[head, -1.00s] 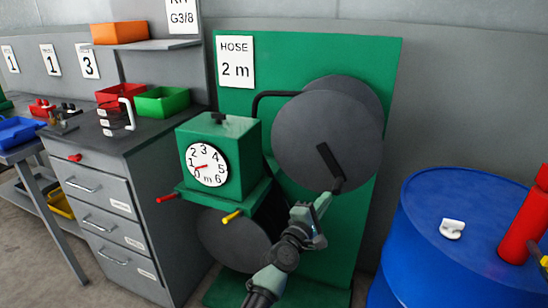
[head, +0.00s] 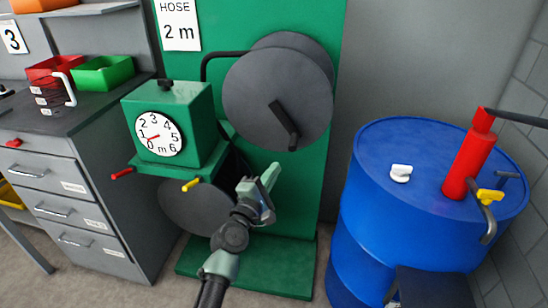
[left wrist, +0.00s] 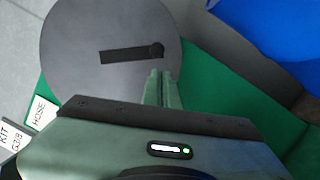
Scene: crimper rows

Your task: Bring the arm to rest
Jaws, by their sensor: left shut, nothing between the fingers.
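My left gripper (head: 271,176) is in front of the green hose stand, its fingers shut with nothing between them. In the left wrist view its fingers (left wrist: 163,88) lie together, pointing toward the grey reel disc (left wrist: 75,35). The reel (head: 262,85) with its black crank (head: 284,125) is above the gripper in the head view; a gap shows between fingertips and crank handle. The crank also shows in the left wrist view (left wrist: 130,55). My right gripper is not in view.
The green counter box (head: 190,110) with a dial, and red and yellow levers below it, is left of the gripper. A grey drawer cabinet (head: 60,205) stands further left. A blue drum (head: 375,220) stands right, carrying a red pump (head: 470,165) and a white piece (head: 401,173).

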